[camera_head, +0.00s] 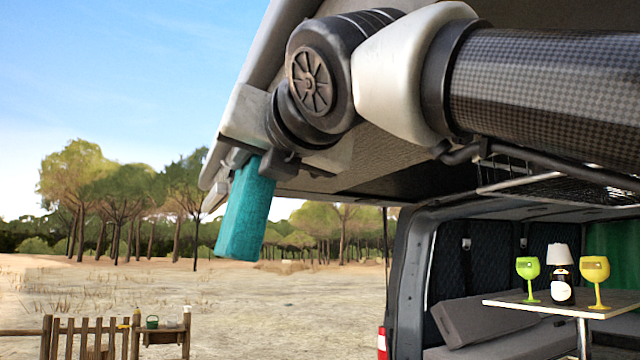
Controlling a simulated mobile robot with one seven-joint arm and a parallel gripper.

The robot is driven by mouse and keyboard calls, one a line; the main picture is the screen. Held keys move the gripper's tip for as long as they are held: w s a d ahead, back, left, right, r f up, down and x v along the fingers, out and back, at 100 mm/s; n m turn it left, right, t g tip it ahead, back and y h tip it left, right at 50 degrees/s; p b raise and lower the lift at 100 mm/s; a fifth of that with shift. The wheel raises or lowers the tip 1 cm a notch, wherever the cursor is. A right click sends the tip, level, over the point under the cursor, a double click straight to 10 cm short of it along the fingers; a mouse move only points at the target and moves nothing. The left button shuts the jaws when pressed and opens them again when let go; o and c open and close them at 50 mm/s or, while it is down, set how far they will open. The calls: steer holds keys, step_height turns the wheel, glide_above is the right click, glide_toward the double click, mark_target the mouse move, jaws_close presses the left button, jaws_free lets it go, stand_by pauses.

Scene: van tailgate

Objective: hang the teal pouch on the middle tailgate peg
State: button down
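The teal pouch (245,215) hangs tilted in the upper left, its lower end swung a little to the left, with open air below it. My gripper (257,160) is at the pouch's top end, with dark finger parts on both sides of it. It appears shut on the pouch, whose top edge is hidden between the fingers. The raised tailgate (400,170) slopes overhead behind my arm. I cannot make out its pegs, including the middle one; my arm and gripper cover much of the underside.
The van's open rear is at lower right, with a table (540,302) bearing a green goblet (528,275), a yellow goblet (595,275) and a lamp-topped bottle (561,280). A wire rack (560,190) is above. A wooden fence (90,338) stands lower left. Open ground lies between.

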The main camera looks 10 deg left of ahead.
stand_by(0.3)
steer(key=c, duration=1.2)
jaws_free()
steer(key=shift+s, duration=0.1)
